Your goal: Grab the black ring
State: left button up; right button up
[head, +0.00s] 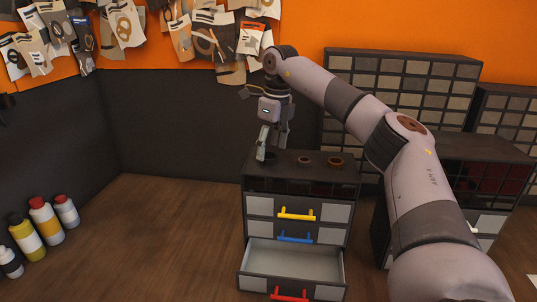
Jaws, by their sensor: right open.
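My right gripper (271,146) hangs pointing down over the left part of the dark cabinet top (320,172). Its fingers are apart and I see nothing held between them. A dark ring (270,157) seems to lie on the cabinet top just under the fingers, partly hidden by them. I cannot tell whether the fingers touch it. To its right lie a small reddish ring (304,160) and a larger brown ring (336,161). My left gripper is not in view.
The cabinet's bottom drawer (295,262), with a red handle, is pulled out and looks empty. Drawers with yellow (297,214) and blue (295,237) handles are shut. Parts organisers (400,85) stand behind. Bottles (45,222) stand at left; the wooden floor (165,225) between is clear.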

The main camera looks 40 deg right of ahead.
jog(key=shift+w+d+f, duration=0.1)
jog(key=shift+w+f, duration=0.05)
jog(key=shift+f, duration=0.75)
jog(key=shift+c, duration=0.2)
jog(key=shift+r, duration=0.1)
jog(key=shift+c, duration=0.7)
jog(key=c, duration=1.1)
jog(key=shift+c, duration=0.2)
jog(key=shift+r, duration=0.6)
notch_tip(320, 180, up, 19)
jog(key=p, duration=0.3)
